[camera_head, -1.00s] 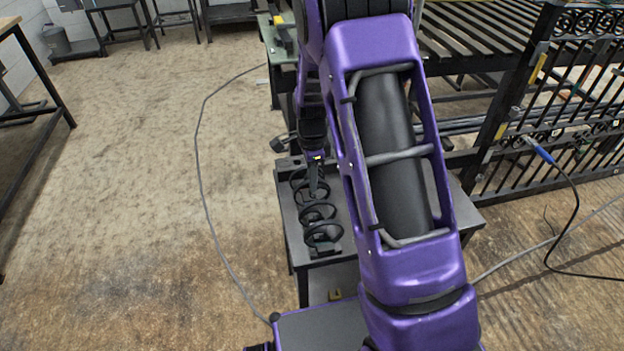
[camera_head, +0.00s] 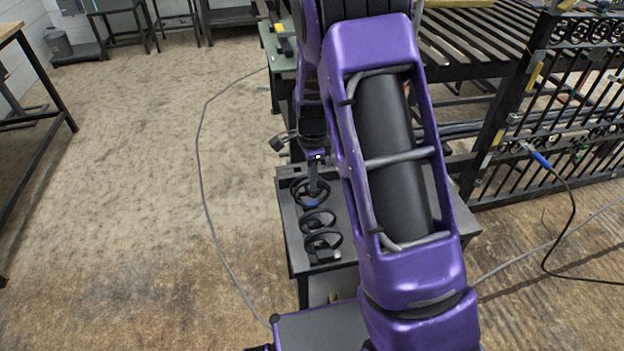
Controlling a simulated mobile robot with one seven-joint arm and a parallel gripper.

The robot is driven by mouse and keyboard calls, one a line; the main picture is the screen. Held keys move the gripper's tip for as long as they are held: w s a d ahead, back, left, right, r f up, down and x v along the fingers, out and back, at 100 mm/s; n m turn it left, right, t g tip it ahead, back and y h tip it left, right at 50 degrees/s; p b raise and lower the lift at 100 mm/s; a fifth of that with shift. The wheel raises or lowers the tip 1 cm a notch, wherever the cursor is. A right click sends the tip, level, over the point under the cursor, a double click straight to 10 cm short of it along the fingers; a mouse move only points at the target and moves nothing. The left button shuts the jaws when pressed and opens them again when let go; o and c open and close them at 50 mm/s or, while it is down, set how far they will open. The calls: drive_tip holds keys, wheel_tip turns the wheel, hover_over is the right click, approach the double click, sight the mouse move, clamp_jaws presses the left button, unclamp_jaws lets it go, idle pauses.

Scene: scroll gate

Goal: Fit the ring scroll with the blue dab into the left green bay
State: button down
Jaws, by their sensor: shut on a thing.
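Three dark ring scrolls are lined up on a small dark table. My gripper (camera_head: 313,188) points down and is shut on the farthest ring scroll (camera_head: 298,195), which has a small blue dab near its front edge. I cannot tell whether that ring is clear of its holder. The middle ring scroll (camera_head: 303,221) and the nearest ring scroll (camera_head: 306,241) stand in front of it, untouched.
The small table (camera_head: 290,235) has a bare strip along its left side. My purple arm covers its right part. A slatted bench (camera_head: 465,40) stands behind, beside the gate. A cable with a blue end (camera_head: 542,158) hangs by the gate. The floor at left is mostly open.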

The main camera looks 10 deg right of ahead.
drive_tip(key=shift+r+p, duration=2.65)
drive_tip(key=shift+r, duration=1.2)
